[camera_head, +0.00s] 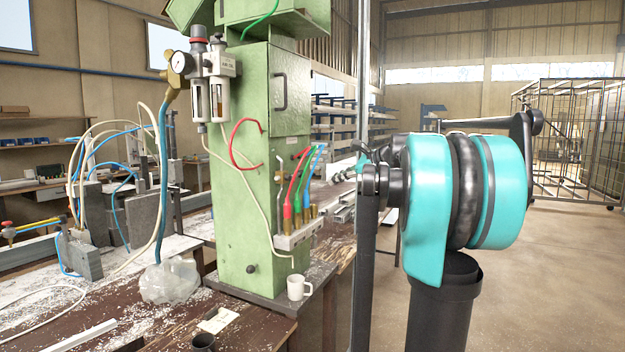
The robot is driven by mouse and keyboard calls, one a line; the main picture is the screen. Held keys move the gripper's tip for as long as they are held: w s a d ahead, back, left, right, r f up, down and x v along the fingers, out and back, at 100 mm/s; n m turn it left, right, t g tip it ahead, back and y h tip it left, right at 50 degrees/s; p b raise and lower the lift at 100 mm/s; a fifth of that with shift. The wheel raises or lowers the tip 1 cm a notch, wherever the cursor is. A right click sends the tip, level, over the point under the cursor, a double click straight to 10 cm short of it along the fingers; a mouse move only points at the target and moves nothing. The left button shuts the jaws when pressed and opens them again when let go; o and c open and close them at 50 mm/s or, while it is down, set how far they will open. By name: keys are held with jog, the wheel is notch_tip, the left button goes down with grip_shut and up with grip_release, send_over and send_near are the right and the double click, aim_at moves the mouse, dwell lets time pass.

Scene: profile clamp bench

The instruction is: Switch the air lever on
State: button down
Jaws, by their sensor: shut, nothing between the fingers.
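I cannot make out for certain which part is the air lever. A pale valve block (298,238) with brass fittings and red, green and blue hoses is on the lower right side of the green machine column (240,160). A thin metal rod (281,200) stands upright at its left end. Higher up, an air filter unit (218,88) with two clear bowls and a pressure gauge (181,62) hangs on the column. At the far left edge are small yellow and red fittings (9,231). My teal and black arm fills the right middle; my gripper is not in view.
A white mug (299,287) stands at the column's base. A crumpled clear plastic bag (170,281) and a dark cup (203,342) are on the shavings-strewn bench (130,315). Loose hoses loop at the left. Open floor (560,280) and a wire cage (575,140) are at the right.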

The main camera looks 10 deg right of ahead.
jog(key=x, duration=1)
jog(key=shift+s+a+r, duration=0.15)
jog(key=shift+a+r, duration=0.1)
jog(key=shift+r, duration=0.35)
jog(key=shift+s+a+r, duration=0.2)
jog(key=shift+a+r, duration=0.05)
jog(key=shift+r, duration=0.35)
jog(key=shift+s+a+r, duration=0.15)
jog(key=shift+a+r, duration=0.15)
jog(key=shift+r, duration=0.3)
jog(key=shift+r+n+t, duration=0.3)
jog(key=shift+r+n, duration=0.1)
jog(key=shift+r, duration=0.05)
jog(key=s+a+r+n+t, duration=0.4)
jog(key=s+r+n+t, duration=0.2)
jog(key=r+n, duration=0.3)
jog(key=shift+a+n+t, duration=0.25)
jog(key=shift+n+t, duration=0.15)
jog(key=shift+n, duration=0.5)
jog(key=shift+s, duration=0.15)
